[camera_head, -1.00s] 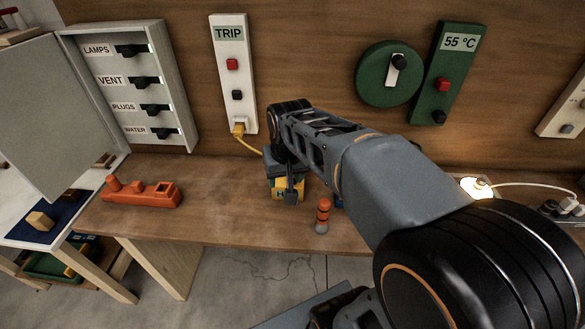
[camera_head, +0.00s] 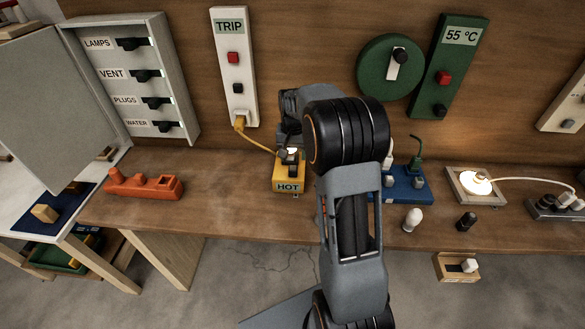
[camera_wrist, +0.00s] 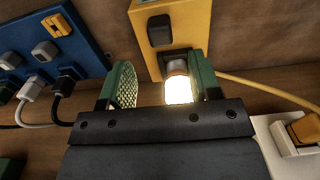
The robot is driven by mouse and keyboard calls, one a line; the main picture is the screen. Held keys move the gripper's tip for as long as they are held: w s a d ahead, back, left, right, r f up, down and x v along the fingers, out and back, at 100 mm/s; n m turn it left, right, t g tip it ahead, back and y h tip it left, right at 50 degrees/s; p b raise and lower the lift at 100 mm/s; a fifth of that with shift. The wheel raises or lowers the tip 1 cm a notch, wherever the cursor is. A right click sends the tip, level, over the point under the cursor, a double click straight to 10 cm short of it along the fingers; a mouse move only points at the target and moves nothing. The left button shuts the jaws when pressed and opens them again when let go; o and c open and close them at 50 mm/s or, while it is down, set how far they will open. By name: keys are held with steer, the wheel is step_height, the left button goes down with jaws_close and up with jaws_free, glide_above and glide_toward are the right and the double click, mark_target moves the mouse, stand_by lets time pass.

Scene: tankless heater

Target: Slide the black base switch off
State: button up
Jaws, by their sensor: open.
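A yellow base marked HOT (camera_head: 288,186) sits on the bench, partly behind my arm. In the wrist view the yellow base (camera_wrist: 196,25) carries a black switch (camera_wrist: 160,30) and a lit bulb (camera_wrist: 178,90) in a grey socket. My gripper (camera_wrist: 161,65) is open, its green-padded fingers apart at the bulb end of the base. The bulb shows in the gap, nearer the right finger; contact cannot be told. The black switch lies beyond the fingertips. In the head view my gripper (camera_head: 290,155) is just above the base and mostly hidden.
A yellow cord (camera_head: 258,142) runs from the white TRIP panel (camera_head: 236,70) to the base. A blue power strip (camera_head: 405,184) with plugs is to the right. An orange toy boat (camera_head: 145,185) is to the left. The bench between boat and base is clear.

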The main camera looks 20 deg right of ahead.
mark_target(293, 167)
steer(key=shift+f, duration=3.5)
jaws_close()
